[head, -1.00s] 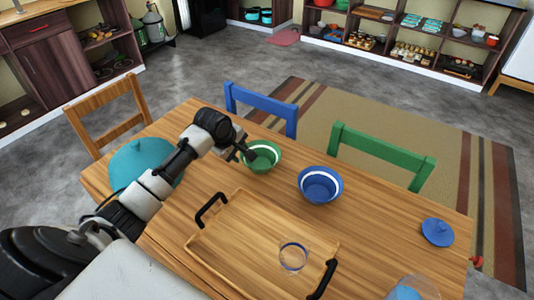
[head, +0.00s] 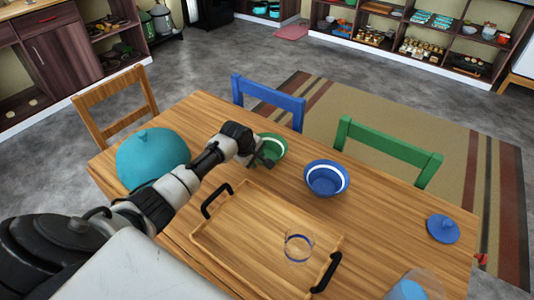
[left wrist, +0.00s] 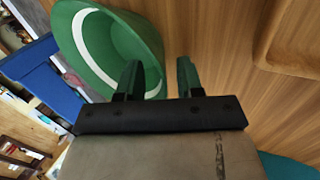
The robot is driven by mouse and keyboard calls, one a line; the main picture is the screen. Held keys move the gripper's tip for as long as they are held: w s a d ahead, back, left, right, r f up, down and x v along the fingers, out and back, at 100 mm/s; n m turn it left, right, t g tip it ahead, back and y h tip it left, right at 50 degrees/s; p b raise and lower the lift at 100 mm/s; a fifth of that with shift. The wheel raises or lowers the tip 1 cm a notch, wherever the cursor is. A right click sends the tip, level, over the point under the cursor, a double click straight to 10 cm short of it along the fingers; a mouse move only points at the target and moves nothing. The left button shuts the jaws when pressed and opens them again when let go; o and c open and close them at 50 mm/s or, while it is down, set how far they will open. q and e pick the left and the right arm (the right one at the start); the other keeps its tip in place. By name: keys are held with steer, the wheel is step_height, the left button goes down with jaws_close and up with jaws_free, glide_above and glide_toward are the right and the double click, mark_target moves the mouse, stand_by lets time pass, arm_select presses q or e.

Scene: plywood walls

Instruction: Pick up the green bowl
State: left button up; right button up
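The green bowl (head: 275,146) with a white band stands on the wooden table near its far edge, by the blue chair. My left gripper (head: 265,161) is at the bowl's near side and covers part of it in the head view. In the left wrist view the bowl (left wrist: 125,40) fills the upper left, and my left gripper (left wrist: 158,78) is open. One finger overlaps the bowl's edge and the other is over bare table. I cannot tell whether either finger touches the bowl. My right gripper is not in view.
A blue bowl (head: 327,179) stands to the right of the green one. A wooden tray (head: 235,233) with black handles holds a clear glass (head: 299,248). A teal dome (head: 150,158) is beside my left arm. Blue (head: 270,98) and green (head: 385,149) chairs border the far side.

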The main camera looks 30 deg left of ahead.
arm_select(q)
jaws_close()
steer(key=shift+r, duration=0.15)
